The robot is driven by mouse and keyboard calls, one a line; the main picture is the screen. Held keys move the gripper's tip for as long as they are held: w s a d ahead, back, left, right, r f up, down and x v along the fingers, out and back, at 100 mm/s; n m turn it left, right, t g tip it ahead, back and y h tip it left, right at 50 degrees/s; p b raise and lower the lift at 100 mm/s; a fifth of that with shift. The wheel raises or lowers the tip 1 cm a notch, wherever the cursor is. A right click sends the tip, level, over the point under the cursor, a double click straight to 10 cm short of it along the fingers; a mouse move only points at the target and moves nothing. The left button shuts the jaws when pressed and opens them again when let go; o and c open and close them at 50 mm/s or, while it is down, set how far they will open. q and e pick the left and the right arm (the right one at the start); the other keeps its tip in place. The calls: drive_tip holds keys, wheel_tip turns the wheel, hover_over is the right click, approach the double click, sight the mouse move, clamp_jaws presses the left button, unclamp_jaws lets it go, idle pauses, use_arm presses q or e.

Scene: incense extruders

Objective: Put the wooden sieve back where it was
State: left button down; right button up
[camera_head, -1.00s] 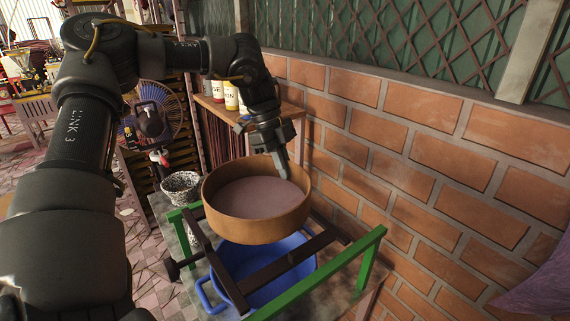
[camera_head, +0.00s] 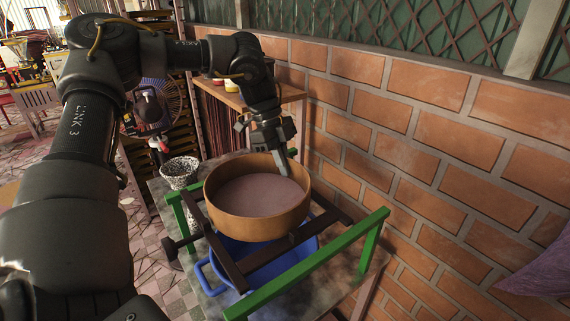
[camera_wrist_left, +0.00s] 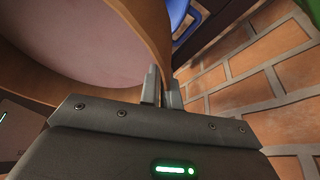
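The wooden sieve (camera_head: 258,222) is a round, light-brown hoop with a pinkish-grey mesh. It sits level over a rack of dark wooden bars (camera_head: 224,260) with green rails (camera_head: 318,263). I cannot tell whether its underside touches the bars. My left gripper (camera_head: 284,172) is at the sieve's far right rim, pointing down. In the left wrist view its narrow fingers (camera_wrist_left: 163,88) are close together at the rim of the sieve (camera_wrist_left: 150,25), pinching its wall. My right gripper is out of view.
A blue basin (camera_head: 285,262) stands under the rack. A speckled cup (camera_head: 180,172) stands left of the sieve. A brick wall (camera_head: 440,150) runs close along the right. A wooden shelf (camera_head: 285,94) with containers and a fan (camera_head: 150,108) are behind.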

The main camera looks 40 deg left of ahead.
use_arm(q)
drive_tip(key=shift+f+b, duration=0.4)
drive_tip(key=c, duration=1.5)
unclamp_jaws()
drive_tip(key=shift+c, duration=0.2)
